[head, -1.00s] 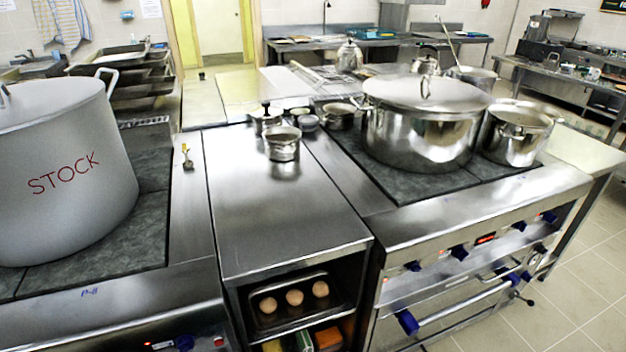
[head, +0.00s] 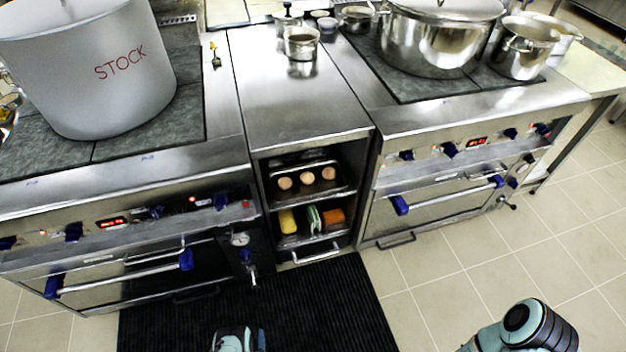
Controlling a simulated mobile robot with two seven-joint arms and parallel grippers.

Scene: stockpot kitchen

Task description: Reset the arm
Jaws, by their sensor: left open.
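My left gripper (head: 238,342) shows only in part at the bottom edge of the head view, over the black floor mat. It is open and appears empty, well below and apart from the stoves and the middle counter. A pale blue and black part of my right arm shows at the bottom right, above the floor tiles. My right gripper is out of view.
A large STOCK pot (head: 105,75) stands on the left stove. A steel pot (head: 435,42) stands on the right stove. Between them, the middle counter (head: 295,100) has open shelves with eggs (head: 307,178) and sponges. The black mat (head: 300,305) and tiles look clear.

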